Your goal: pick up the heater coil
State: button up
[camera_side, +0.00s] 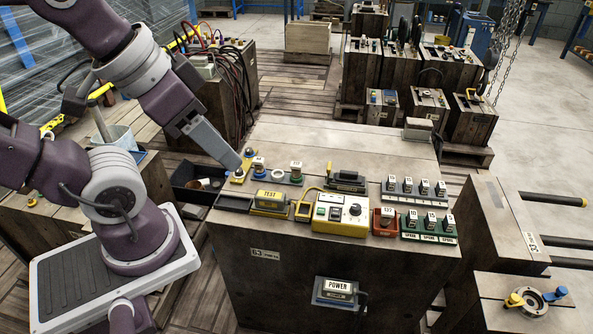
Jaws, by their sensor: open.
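A wooden bench (300,262) carries small parts with white number labels, and I cannot tell for sure which is the heater coil. My gripper (237,168) is at the bench's back left, close to small yellow-based parts (237,179). Its fingertips are small here. It holds nothing that I can see, and contact with the parts cannot be told.
A yellow control box (341,214) with a knob stands mid-bench, beside a yellow TEST unit (270,201). A black unit (346,181) is behind them. A blue-topped part (258,167) and a green-based part (296,172) stand near my gripper.

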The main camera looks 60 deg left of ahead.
jog(key=w+a+m+g, duration=0.1)
jog(key=w+a, duration=0.2)
jog(key=w, duration=0.4)
jog(key=w+a+m+g, duration=0.1)
jog(key=w+a+m, duration=0.1)
jog(key=w, duration=0.5)
jog(key=m+g, duration=0.4)
jog(key=m, duration=0.2)
send_over(296, 164)
notch_tip(296, 164, down, 28)
jog(key=shift+w+d+f, duration=0.15)
jog(key=f, duration=0.7)
jog(key=shift+a+f, duration=0.2)
jog(key=shift+f, duration=0.1)
grip_shut()
